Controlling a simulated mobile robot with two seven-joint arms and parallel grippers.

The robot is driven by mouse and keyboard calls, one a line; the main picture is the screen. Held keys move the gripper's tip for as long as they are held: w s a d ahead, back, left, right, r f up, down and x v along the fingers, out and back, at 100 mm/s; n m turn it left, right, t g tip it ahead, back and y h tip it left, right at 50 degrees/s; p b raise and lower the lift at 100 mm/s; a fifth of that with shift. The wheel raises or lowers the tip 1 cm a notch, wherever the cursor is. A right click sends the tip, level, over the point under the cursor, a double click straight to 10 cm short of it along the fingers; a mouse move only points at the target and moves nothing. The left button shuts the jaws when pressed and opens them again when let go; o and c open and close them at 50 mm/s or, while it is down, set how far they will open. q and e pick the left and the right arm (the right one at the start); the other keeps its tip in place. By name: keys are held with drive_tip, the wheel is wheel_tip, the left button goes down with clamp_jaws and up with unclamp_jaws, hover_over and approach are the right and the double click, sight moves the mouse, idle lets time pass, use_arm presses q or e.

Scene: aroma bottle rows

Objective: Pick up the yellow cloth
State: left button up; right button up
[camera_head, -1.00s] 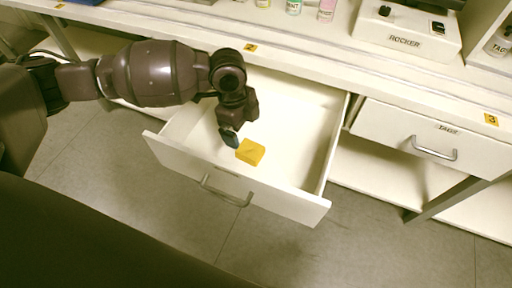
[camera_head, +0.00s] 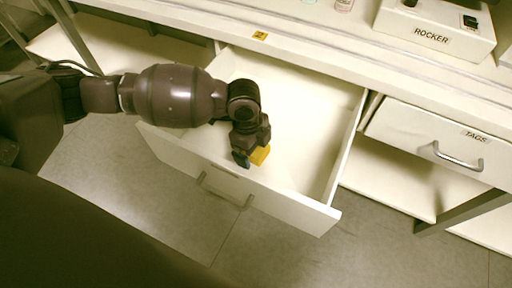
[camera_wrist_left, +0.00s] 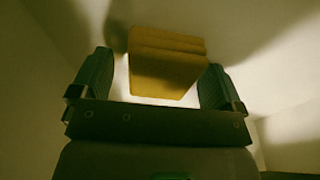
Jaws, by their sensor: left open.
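The yellow cloth (camera_head: 260,155) is a small folded block lying in the open white drawer (camera_head: 300,185). My left gripper (camera_head: 243,158) is down inside the drawer at the cloth and hides part of it in the head view. In the left wrist view the cloth (camera_wrist_left: 165,62) shows between the two fingers of my open left gripper (camera_wrist_left: 158,85). Bare gaps show beside it, and I cannot tell whether either finger touches it. My right gripper is not in view.
The drawer's front panel with its handle (camera_head: 222,192) and side walls stand around the gripper. A shut drawer labelled TAGS (camera_head: 440,140) is to the right. The counter above holds a white ROCKER box (camera_head: 435,30). The rest of the drawer floor is bare.

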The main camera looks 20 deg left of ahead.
use_arm(q)
drive_tip(key=shift+r, duration=0.2)
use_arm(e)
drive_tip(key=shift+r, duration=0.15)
use_arm(q)
drive_tip(key=c, duration=1)
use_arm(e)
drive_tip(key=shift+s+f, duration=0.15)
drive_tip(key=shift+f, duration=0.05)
use_arm(q)
drive_tip(key=shift+r, duration=0.25)
wheel_tip(320, 180, up, 5)
drive_tip(key=shift+w+f+p, duration=0.15)
drive_tip(key=shift+f+p, duration=0.05)
drive_tip(key=shift+p, duration=0.75)
wheel_tip(320, 180, up, 15)
drive_tip(key=p, duration=0.4)
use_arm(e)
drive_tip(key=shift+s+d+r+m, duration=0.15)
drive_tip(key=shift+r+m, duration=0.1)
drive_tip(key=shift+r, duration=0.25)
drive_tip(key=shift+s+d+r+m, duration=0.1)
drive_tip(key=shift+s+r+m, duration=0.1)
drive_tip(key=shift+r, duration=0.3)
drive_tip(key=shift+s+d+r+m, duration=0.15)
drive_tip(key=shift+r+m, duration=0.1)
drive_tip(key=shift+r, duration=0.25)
use_arm(q)
drive_tip(key=shift+f, duration=0.1)
